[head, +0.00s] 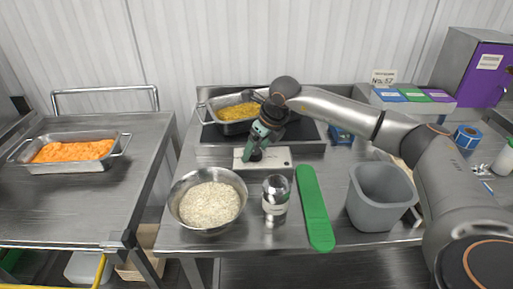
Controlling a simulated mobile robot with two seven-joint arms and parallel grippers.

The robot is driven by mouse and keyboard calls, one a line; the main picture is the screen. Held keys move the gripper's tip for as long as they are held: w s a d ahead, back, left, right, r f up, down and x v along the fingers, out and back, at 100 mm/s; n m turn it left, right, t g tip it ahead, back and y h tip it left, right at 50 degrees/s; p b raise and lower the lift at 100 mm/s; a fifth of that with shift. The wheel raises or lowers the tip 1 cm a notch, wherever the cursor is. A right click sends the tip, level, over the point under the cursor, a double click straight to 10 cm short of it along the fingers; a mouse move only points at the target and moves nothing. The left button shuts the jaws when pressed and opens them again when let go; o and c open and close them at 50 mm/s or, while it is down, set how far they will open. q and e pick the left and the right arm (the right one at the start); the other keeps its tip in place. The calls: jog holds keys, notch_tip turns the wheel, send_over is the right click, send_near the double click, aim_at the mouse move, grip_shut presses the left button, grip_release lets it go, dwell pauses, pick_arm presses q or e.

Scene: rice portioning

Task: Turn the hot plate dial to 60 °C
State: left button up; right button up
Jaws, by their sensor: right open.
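The hot plate (307,148) sits at the back of the middle table, with a dark top and a metal front. A metal pan (205,116) of yellow food stands on its left part. A pale control panel (279,158) lies at its front. My right gripper (254,154) points down at the left part of this panel. It is open, with its green fingers close to the panel. The dial is hidden or too small to make out, and I cannot tell whether the fingers touch it. My left gripper is not in view.
A pan of orange food (70,167) is on the left cart. A purple-doored box (487,77) stands at the right.

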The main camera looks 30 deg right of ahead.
jog(key=shift+c, duration=0.2)
grip_shut()
dwell(0.5)
